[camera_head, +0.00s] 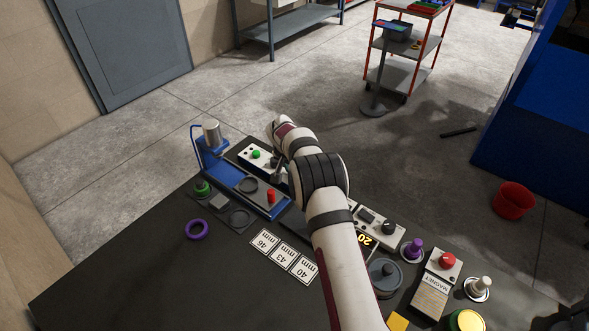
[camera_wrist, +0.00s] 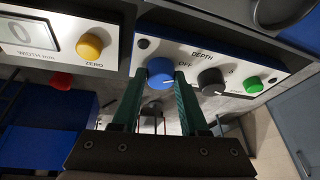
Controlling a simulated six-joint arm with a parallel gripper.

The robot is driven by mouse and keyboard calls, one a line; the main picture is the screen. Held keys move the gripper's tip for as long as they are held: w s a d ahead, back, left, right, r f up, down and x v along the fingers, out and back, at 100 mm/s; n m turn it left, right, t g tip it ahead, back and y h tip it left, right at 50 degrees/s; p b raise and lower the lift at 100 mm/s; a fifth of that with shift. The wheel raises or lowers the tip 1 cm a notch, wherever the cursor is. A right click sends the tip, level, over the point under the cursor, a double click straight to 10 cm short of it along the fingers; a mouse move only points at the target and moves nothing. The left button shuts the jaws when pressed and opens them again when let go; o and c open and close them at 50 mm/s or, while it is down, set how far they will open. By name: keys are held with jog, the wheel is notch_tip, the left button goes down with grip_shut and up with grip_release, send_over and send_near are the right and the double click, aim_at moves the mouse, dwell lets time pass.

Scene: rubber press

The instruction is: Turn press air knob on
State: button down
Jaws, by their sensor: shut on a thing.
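The press control panel (camera_wrist: 215,62) is white with blue ends and faces me in the wrist view. It carries a blue knob (camera_wrist: 160,72), a black knob (camera_wrist: 211,80) and a green button (camera_wrist: 251,86). The words DEPTH and OFF are printed on it, OFF just right of the blue knob. My gripper (camera_wrist: 158,80) has its two green fingers on either side of the blue knob, shut on it. In the head view the panel (camera_head: 250,157) sits behind the blue press (camera_head: 214,160), and my arm hides the blue knob.
A digital display box (camera_wrist: 58,42) with a yellow ZERO knob (camera_wrist: 90,46) lies left of the panel in the wrist view. In the head view, several number cards (camera_head: 281,257) and a purple ring (camera_head: 197,229) lie on the dark table (camera_head: 140,265). The table's left side is clear.

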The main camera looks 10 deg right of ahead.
jog(key=shift+w+a+m+g+h, duration=0.1)
jog(key=shift+m+g+h, duration=0.35)
jog(key=shift+m, duration=1)
jog(key=shift+a+m+g+h, duration=0.1)
jog(key=shift+m+g+h, duration=0.3)
jog(key=shift+m, duration=1.05)
jog(key=shift+c, duration=2.2)
grip_release()
jog(key=v, duration=1.5)
jog(key=shift+r, duration=0.35)
jog(key=shift+a, duration=0.15)
